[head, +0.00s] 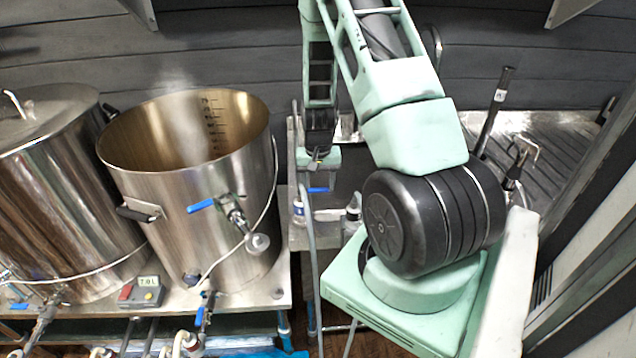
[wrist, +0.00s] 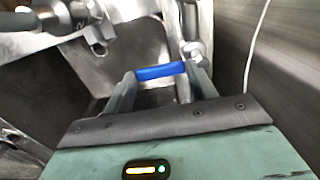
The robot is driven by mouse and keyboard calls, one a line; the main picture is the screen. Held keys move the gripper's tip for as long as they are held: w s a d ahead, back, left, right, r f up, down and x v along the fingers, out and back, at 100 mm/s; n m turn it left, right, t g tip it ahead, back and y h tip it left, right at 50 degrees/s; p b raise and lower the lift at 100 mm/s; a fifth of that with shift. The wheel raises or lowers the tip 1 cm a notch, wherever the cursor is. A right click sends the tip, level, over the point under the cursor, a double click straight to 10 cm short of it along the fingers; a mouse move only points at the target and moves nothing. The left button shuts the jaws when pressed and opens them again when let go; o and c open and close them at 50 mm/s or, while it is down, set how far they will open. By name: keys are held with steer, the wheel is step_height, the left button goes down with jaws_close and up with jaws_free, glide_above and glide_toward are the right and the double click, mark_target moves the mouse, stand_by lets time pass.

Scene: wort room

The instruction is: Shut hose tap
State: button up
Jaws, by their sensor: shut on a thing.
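The hose tap's blue lever handle (wrist: 160,72) lies crosswise between the two fingers of my gripper (wrist: 163,80) in the wrist view. The fingers are shut on it, one at each end. The metal fitting (wrist: 193,50) of the tap shows just behind the right finger. In the head view, my gripper (head: 318,187) is low beside the sink area, right of the open pot, and a bit of blue shows at its tip. The tap's body is mostly hidden there by my gripper.
A control box (head: 142,292) sits on the bench front. A grey hose (head: 309,240) hangs near my gripper. A ribbed drainer (head: 565,150) is at right.

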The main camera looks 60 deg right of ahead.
mark_target(318, 189)
stand_by(0.3)
steer(key=o, duration=1.4)
step_height(318, 189, up, 18)
steer(key=b, duration=0.2)
steer(key=shift+f, duration=0.2)
steer(key=a+r+n+y, duration=0.15)
steer(key=a+n, duration=0.75)
steer(key=a, duration=1.8)
steer(key=s+a+r+n, duration=0.1)
steer(key=s+a+n, duration=0.7)
steer(key=s+a, duration=0.7)
steer(key=shift+s+a+n+h, duration=0.25)
steer(key=shift+a+n+h, duration=0.15)
steer(key=shift+a+h, duration=0.05)
